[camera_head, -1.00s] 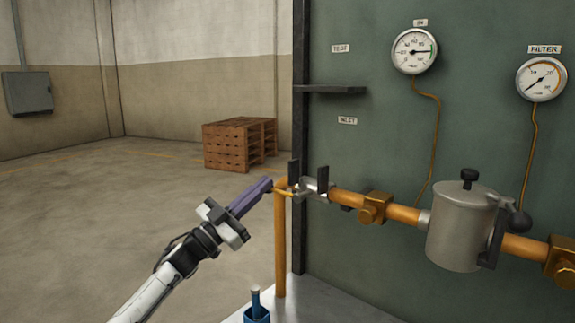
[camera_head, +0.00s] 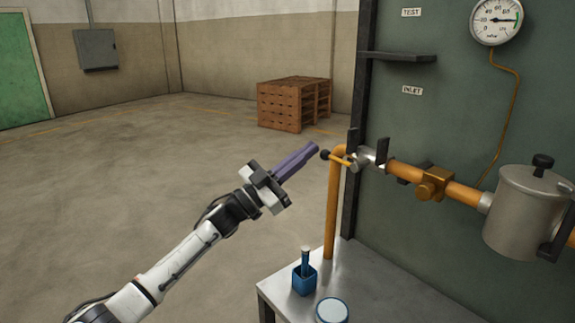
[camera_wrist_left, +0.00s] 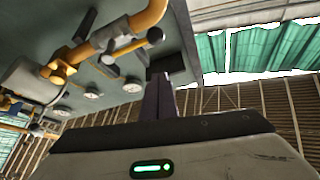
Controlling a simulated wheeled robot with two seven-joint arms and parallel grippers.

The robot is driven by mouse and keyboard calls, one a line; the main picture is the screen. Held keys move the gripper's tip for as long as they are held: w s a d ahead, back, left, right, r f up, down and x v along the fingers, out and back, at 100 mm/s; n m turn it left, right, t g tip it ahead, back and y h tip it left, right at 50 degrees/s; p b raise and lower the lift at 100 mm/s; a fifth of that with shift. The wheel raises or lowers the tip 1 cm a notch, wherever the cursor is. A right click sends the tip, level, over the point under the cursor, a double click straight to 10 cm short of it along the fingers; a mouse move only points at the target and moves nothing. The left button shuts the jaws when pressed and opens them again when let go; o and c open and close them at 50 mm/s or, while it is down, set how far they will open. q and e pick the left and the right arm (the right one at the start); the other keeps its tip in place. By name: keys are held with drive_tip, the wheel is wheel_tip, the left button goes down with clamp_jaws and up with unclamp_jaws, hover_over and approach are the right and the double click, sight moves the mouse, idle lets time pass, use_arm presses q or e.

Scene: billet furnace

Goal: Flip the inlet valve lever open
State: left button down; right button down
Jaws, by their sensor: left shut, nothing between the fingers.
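The inlet valve lever (camera_head: 338,158) is a short yellow bar with a black knob at its left end, on the silver valve body (camera_head: 366,160) in the orange pipe. It points left, out from the valve. My left gripper (camera_head: 314,147) is shut and empty, with its purple fingers just left of the black knob; a small gap seems to separate them. In the left wrist view the fingers (camera_wrist_left: 157,82) point up below the lever (camera_wrist_left: 132,46) and its knob. My right gripper is not in view.
The orange pipe (camera_head: 334,215) bends down to a metal table (camera_head: 375,292). A blue holder (camera_head: 304,280) and a round blue-rimmed dish (camera_head: 331,310) sit on the table. A dark shelf (camera_head: 398,57) juts out above the valve. Open floor lies to the left.

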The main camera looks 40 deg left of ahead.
use_arm(q)
drive_tip(key=shift+b+v, duration=0.5)
drive_tip(key=shift+v, duration=2.3)
drive_tip(key=shift+d, duration=0.1)
drive_tip(key=s+d+f+n+g+y, duration=0.2)
drive_tip(key=s+d+f, duration=0.15)
drive_tip(key=f, duration=0.65)
drive_tip(key=s+d+f+n+g+y, duration=0.2)
drive_tip(key=d+f, duration=0.2)
drive_tip(key=f, duration=0.6)
drive_tip(key=s+d+f+n+g+y, duration=0.2)
drive_tip(key=s+d+f+y, duration=0.1)
drive_tip(key=f, duration=0.8)
drive_tip(key=s+d+f+g, duration=0.3)
drive_tip(key=s+d+f, duration=0.3)
drive_tip(key=s, duration=0.5)
drive_tip(key=s+d+f+g, duration=0.4)
drive_tip(key=s+d+f, duration=0.3)
drive_tip(key=s+f, duration=0.2)
drive_tip(key=shift+s+f+g, duration=0.3)
drive_tip(key=shift+s, duration=0.65)
drive_tip(key=shift+w, duration=0.1)
